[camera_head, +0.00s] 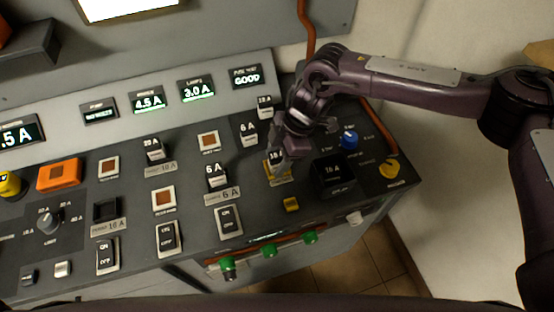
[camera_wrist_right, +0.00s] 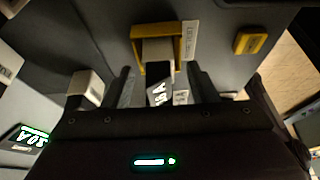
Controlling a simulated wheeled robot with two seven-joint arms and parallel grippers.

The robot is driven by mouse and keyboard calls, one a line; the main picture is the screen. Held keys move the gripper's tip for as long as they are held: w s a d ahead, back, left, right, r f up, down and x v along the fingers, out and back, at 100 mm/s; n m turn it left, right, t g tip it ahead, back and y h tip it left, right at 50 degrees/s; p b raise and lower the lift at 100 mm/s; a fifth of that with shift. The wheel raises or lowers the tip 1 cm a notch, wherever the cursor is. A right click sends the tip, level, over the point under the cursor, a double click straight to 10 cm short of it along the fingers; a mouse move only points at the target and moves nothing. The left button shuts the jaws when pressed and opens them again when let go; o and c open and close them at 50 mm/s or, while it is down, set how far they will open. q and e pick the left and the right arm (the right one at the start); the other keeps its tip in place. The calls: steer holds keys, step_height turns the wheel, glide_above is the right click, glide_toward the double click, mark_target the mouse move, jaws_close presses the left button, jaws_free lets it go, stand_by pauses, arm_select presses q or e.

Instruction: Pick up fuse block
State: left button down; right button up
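A fuse block with a white-lettered black label, which seems to read 10 A, (camera_head: 276,156) sits in a yellow-framed socket (camera_head: 281,181) on the sloped console. My right gripper (camera_head: 284,150) is right over it and partly hides it. In the right wrist view the block (camera_wrist_right: 157,52) stands between my two dark fingers (camera_wrist_right: 165,92), with its lower part inside the yellow frame (camera_wrist_right: 137,36). The fingers are apart, with a gap showing on each side of the block. My left gripper is not in view.
Green-capped parts (camera_head: 269,250) line the console's front.

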jaws_close()
steer(key=shift+r, duration=0.1)
